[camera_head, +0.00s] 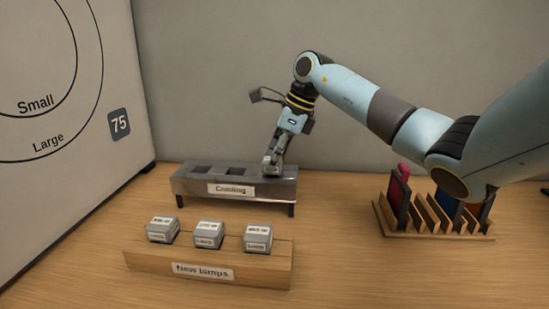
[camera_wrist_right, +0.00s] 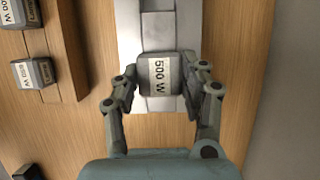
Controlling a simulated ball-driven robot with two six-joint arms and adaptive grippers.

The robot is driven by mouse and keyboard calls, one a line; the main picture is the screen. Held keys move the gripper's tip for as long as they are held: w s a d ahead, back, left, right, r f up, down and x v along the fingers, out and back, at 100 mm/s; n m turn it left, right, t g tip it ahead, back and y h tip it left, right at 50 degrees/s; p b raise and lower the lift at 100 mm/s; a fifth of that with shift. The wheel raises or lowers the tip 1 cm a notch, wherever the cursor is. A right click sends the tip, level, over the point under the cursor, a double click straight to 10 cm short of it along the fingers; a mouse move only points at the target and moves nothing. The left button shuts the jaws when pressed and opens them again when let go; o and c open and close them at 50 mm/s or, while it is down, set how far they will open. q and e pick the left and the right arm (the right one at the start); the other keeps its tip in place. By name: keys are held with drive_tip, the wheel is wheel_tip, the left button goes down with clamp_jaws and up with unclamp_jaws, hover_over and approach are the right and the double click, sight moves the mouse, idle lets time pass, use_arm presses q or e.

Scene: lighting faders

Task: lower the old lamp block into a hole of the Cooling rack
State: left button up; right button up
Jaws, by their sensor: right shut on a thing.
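The old lamp block is a grey block with a white "500 W" label (camera_wrist_right: 160,75). My right gripper (camera_wrist_right: 161,88) is shut on it, one finger on each side. In the head view the right gripper (camera_head: 273,162) points down at the right end of the grey metal Cooling rack (camera_head: 190,184), with the block at its fingertips. Two dark holes show at the rack's left and middle, with nothing in them. The right-hand spot is hidden by the gripper and block. I cannot tell whether the block is above the hole or partly in it. My left gripper is out of view.
A wooden New lamps stand (camera_head: 135,260) in front holds three grey blocks. A wooden slotted holder (camera_head: 388,228) with coloured frames stands at the right, under my right arm. A large panel with dial markings (camera_head: 90,75) rises at the left. The wall is close behind the rack.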

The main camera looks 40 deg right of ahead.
drive_tip(key=o, duration=1.7)
drive_tip(key=shift+r, duration=0.1)
drive_tip(key=shift+r+p, duration=2.2)
drive_tip(key=shift+r, duration=1.75)
